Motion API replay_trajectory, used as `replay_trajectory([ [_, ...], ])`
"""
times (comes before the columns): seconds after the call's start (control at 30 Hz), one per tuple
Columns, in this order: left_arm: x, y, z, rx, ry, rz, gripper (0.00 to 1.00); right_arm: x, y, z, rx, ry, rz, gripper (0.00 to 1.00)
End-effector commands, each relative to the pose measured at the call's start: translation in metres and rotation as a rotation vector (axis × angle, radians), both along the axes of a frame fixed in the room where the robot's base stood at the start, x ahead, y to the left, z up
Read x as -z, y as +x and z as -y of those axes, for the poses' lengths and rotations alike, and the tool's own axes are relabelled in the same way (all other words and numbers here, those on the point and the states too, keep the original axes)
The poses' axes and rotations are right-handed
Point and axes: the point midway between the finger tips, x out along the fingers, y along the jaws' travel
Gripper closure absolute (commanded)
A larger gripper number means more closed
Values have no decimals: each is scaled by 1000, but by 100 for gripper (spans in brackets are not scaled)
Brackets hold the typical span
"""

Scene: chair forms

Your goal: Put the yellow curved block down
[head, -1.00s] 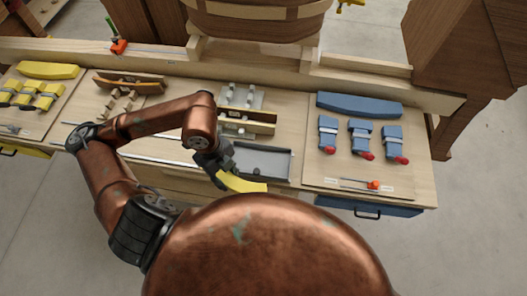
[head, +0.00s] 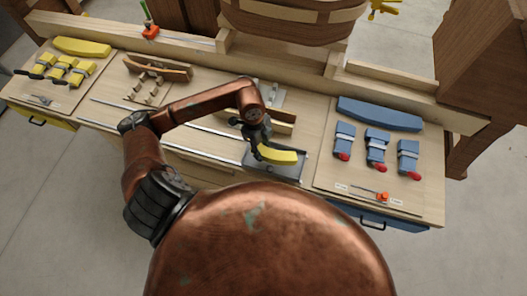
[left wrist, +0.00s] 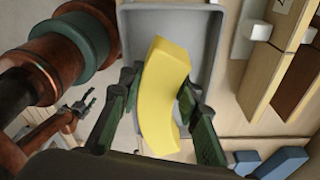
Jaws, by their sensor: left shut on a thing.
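The yellow curved block (head: 277,156) is in my left gripper (head: 258,146), over the grey tray (head: 290,170) at the front middle of the bench. In the left wrist view the block (left wrist: 160,90) lies between the two dark green fingers (left wrist: 152,105), with the grey tray (left wrist: 202,35) behind it. The fingers are shut on the block. I cannot tell whether the block touches the tray floor. My right gripper is not clearly visible in the head view.
A blue curved block (head: 378,114) and several blue clamps (head: 376,147) lie at right. Another yellow curved block (head: 82,47) and yellow clamps (head: 62,68) lie at far left. A brown curved piece (head: 158,66) stands left of my arm. A wooden rail (head: 300,75) runs along the back.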

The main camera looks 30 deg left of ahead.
Motion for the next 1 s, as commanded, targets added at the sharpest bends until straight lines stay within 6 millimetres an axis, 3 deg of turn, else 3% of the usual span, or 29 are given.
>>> replay_trajectory([
  [0.23,13,10,1,0,0,-1,97,-4,3,0,0,0,3,48],
  [0.43,39,9,0,1,0,-2,97,-16,4,-2,1,3,5,48],
  [0.73,43,9,0,2,0,0,97,-13,4,-5,1,5,5,48],
  [0.77,44,9,0,2,1,0,68,-13,4,-5,0,5,5,48],
  [1.0,43,9,0,2,1,0,52,-13,4,-4,0,5,5,48],
])
